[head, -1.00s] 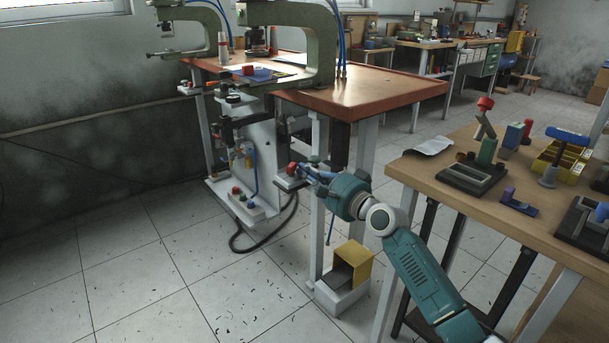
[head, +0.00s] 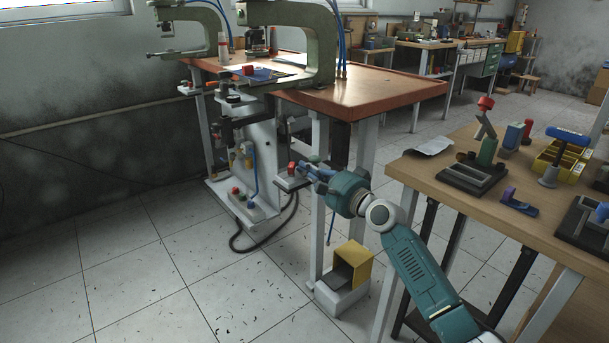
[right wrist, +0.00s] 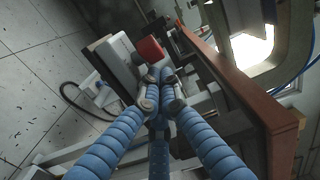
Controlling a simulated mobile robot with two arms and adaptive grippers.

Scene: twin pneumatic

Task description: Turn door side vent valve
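A small grey box with a red knob (head: 291,167) sits at the side of the press table, just left of my right gripper. I cannot tell for sure that it is the vent valve. In the right wrist view the red knob (right wrist: 150,50) stands on the box just beyond the fingertips, apart from them. My right gripper (head: 311,168) has blue ribbed fingers. In the right wrist view its fingertips (right wrist: 160,82) are drawn together with nothing visible held between them. My left gripper is not in view.
The press table (head: 410,88) with its orange-brown top stands close above my right gripper. A yellow open box (head: 357,264) is on a white block below. A wooden workbench (head: 415,178) with fixtures is at right.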

